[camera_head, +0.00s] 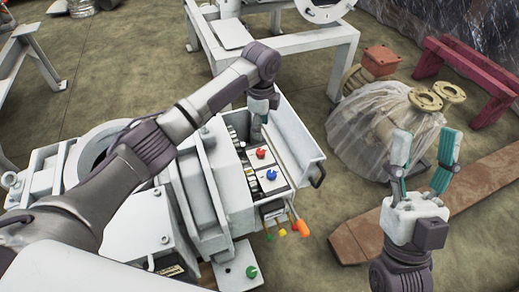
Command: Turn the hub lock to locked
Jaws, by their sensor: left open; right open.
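The white machine (213,190) stands at the centre left with an open box (296,138) on its right side. Inside is a panel with a red knob (261,153) and a blue knob (271,175). A green knob (251,271) sits on a plate lower down. Orange (302,228), yellow and green-tipped levers stick out below the box. I cannot tell which part is the hub lock. My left gripper (258,124) points down at the far end of the open box; its fingertips are partly hidden. My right gripper (425,170) is open, empty and upright, right of the machine.
A plastic-wrapped part (375,125) with flanges stands behind my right gripper. A rusty plank (355,238) lies on the floor, and a red beam frame (470,70) stands at the right. A white stand (305,50) is behind the box.

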